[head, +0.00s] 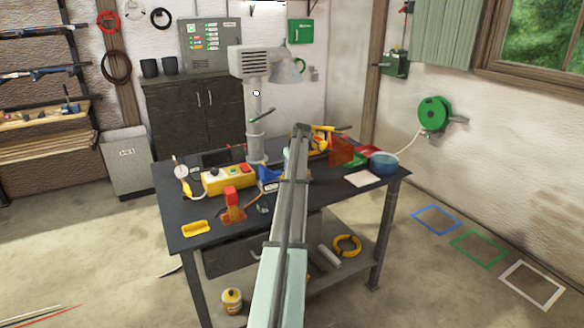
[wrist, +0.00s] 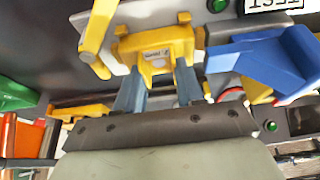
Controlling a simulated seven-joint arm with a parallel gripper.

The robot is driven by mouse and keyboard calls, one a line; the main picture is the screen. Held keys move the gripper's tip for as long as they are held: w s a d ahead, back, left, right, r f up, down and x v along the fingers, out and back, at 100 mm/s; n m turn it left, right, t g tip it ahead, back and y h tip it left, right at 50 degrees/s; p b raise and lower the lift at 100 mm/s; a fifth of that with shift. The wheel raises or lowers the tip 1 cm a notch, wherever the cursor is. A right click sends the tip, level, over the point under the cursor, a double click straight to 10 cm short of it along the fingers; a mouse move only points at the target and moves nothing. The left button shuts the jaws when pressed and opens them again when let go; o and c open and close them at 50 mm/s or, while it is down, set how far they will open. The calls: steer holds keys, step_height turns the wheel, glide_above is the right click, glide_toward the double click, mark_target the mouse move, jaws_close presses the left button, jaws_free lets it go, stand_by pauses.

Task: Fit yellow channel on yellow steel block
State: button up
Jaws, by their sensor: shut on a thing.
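In the wrist view my gripper (wrist: 158,72) has its two blue-grey fingers shut on a yellow piece with a small label, which looks like the yellow channel (wrist: 155,48). Raised yellow corners stand at its far side. A grey metal part (wrist: 130,15) with a slanted yellow bar (wrist: 98,32) lies right behind it; I cannot tell whether this is the yellow steel block or whether the two touch. In the head view my arm hides the fingertips, and yellow parts (head: 322,129) show just right of its end.
A blue angled part (wrist: 262,58) is close right of the fingers in the wrist view. On the dark bench (head: 188,210) stand a yellow switch box (head: 228,181), a red-orange tool (head: 233,205), a yellow tray (head: 196,229), an orange panel (head: 341,150) and a blue bowl (head: 384,164).

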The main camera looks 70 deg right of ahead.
steer(key=o, duration=1.1)
steer(key=v, duration=1.4)
steer(key=shift+f, duration=0.1)
